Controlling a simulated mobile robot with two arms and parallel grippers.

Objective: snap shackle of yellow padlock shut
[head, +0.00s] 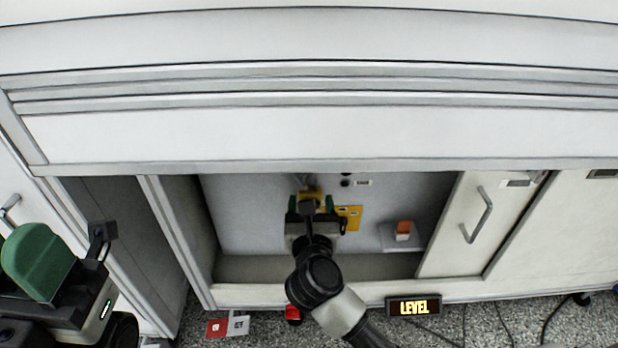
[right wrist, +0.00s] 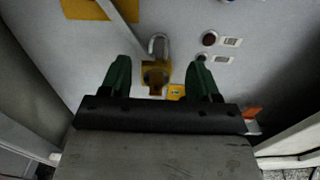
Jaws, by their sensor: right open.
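The yellow padlock (right wrist: 152,69) is on the grey panel inside the cabinet, and its grey shackle (right wrist: 158,42) arches above the body. I cannot tell whether both shackle legs are seated. In the head view only a bit of the padlock (head: 312,194) shows past my gripper. My right gripper (right wrist: 159,78) is open, with one green finger on each side of the padlock body and visible gaps to it. It also shows in the head view (head: 316,207), reaching into the cabinet. My left gripper (head: 72,262) is outside at the far left, away from the padlock; its jaw opening is unclear.
A grey bar (right wrist: 122,22) slants beside the shackle. A yellow plate (head: 349,217) and an orange switch (head: 404,229) are right of the gripper. The cabinet's side wall and a door with a handle (head: 478,215) bound the opening. A LEVEL display (head: 413,307) is below.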

